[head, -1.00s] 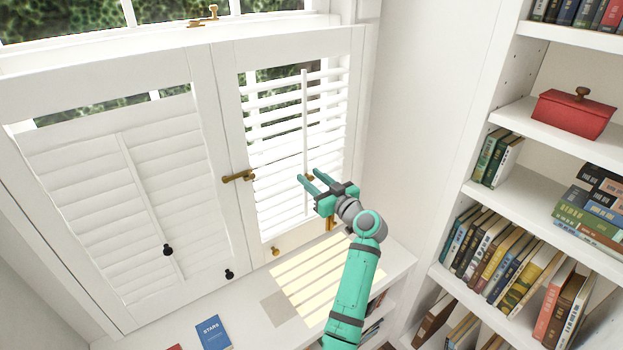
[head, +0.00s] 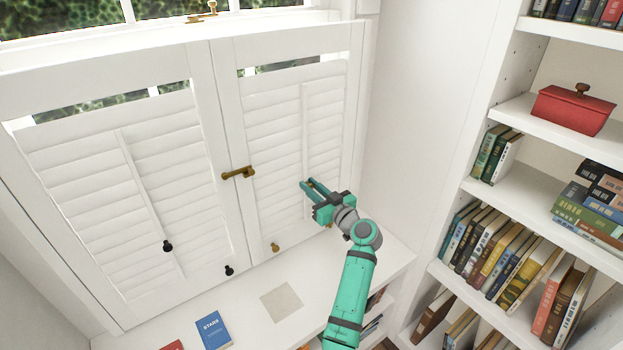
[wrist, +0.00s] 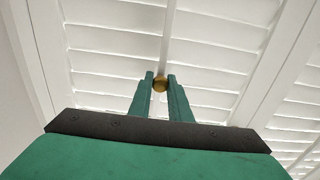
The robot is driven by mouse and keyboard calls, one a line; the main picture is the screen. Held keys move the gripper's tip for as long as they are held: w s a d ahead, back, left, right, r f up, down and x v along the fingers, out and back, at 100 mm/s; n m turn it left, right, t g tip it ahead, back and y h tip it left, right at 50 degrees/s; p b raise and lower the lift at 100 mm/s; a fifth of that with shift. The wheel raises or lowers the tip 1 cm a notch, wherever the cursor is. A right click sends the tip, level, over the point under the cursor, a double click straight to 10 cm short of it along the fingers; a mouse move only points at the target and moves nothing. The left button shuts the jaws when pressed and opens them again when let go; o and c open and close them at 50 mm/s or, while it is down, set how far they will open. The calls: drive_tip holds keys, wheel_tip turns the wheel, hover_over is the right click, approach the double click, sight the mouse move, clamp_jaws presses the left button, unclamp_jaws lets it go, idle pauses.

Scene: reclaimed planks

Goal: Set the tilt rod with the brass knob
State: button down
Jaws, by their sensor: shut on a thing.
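The tilt rod (head: 305,130) runs upright down the middle of the right shutter panel, and its slats (head: 270,130) now lie shut. My gripper (wrist: 160,88) is shut on the brass knob, one teal finger on each side. In the head view my gripper (head: 306,184) is at the lower part of the rod and its fingers mostly hide the knob.
The left shutter panel (head: 70,165) is shut and has black knobs (head: 167,246). A brass latch (head: 238,173) sits between the panels. A small brass knob (head: 275,247) is on the right panel's bottom rail. A blue book (head: 213,330) lies on the sill; bookshelves (head: 520,185) stand at right.

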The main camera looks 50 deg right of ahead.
drive_tip(key=shift+f, duration=0.3)
drive_tip(key=c, duration=1.6)
unclamp_jaws()
drive_tip(key=v, duration=1)
drive_tip(key=shift+s+a, duration=0.2)
drive_tip(key=shift+s, duration=0.1)
